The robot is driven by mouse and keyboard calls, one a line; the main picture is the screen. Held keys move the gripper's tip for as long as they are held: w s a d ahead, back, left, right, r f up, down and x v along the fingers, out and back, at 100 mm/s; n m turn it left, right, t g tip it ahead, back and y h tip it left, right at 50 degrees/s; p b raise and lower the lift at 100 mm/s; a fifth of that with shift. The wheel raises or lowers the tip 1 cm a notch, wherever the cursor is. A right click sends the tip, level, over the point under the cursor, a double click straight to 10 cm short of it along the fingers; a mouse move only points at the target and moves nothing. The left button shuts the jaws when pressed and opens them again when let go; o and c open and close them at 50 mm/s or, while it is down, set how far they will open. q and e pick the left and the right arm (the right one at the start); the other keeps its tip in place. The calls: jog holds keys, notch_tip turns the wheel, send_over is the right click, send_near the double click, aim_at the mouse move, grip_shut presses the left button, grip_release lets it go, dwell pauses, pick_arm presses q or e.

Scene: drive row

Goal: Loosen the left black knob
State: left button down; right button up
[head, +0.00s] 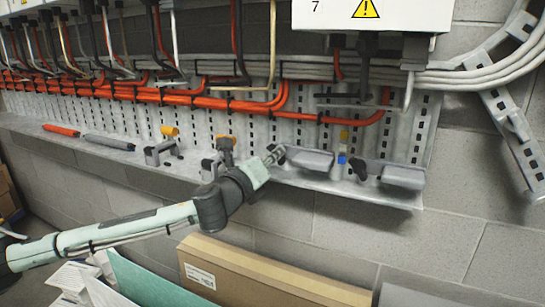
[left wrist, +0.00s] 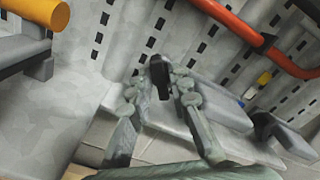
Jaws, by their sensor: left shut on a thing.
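The left black knob (left wrist: 160,72) shows in the left wrist view as a dark upright piece between my fingertips. My left gripper (left wrist: 162,84) is shut on it, with one finger on each side. In the head view my left gripper (head: 274,153) reaches the ledge from the lower left, at the left end of a grey block (head: 310,159). The left knob is mostly hidden there behind the fingers. The right black knob (head: 360,168) stands free between the two grey blocks; it also shows in the left wrist view (left wrist: 264,124). My right gripper is not in view.
A second grey block (head: 403,177) is at the right end of the ledge. Orange-capped fittings (head: 170,131) and a blue and yellow piece (head: 343,146) stand along it. Orange cables (head: 230,103) run above. A cardboard box (head: 270,275) is below.

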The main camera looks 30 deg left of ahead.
pick_arm(q)
jog(key=shift+n, duration=0.4)
jog(key=shift+f+n+p, duration=0.2)
jog(key=shift+n+p, duration=1.85)
jog(key=shift+n, duration=7.65)
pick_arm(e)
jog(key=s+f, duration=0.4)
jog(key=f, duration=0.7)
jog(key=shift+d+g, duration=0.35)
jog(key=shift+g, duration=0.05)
